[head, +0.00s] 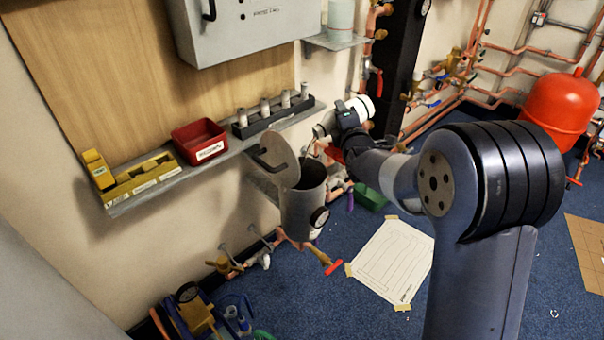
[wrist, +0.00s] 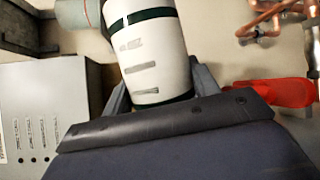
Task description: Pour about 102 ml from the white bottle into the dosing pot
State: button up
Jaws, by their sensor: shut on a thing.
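The white bottle (wrist: 155,55), with dark green bands, is between the fingers of my gripper (wrist: 163,88) in the wrist view. In the head view my gripper (head: 349,118) is shut on the white bottle (head: 363,105), above and right of the dosing pot. The bottle looks tipped over, with an end towards the pot; the gripper partly hides it. The dosing pot (head: 303,212) is a grey cylinder with a gauge on its side. Its round lid (head: 274,160) stands raised at the left. I cannot tell whether liquid is flowing or how full the pot is.
A wall shelf (head: 240,150) holds a red bin (head: 199,141), a yellow holder (head: 140,180) and a black rack (head: 272,117). A grey cabinet (head: 250,30) hangs above. A pale container (head: 340,20) stands on a small shelf. Copper pipes and valves lie below the pot.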

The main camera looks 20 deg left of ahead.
jog(key=shift+w+d+f+n+b, duration=0.1)
jog(key=shift+w+d+n+b, duration=0.15)
jog(key=shift+w+n+b, duration=0.1)
jog(key=shift+n+t+b, duration=0.25)
jog(key=shift+t+b, duration=0.1)
jog(key=shift+t, duration=0.05)
dwell(0.3)
jog(key=shift+w+d+r+p, duration=0.1)
jog(key=shift+r+p, duration=0.3)
jog(key=shift+p, duration=0.35)
jog(key=shift+w+d+r+m+g+p, duration=0.25)
jog(key=shift+m+g+p, duration=0.25)
jog(key=shift+m+p, duration=0.4)
notch_tip(320, 180, down, 2)
jog(key=shift+d+f+m+g+p, duration=0.15)
jog(key=shift+m+g+p, duration=0.4)
jog(key=shift+m, duration=0.25)
jog(key=shift+p, duration=0.85)
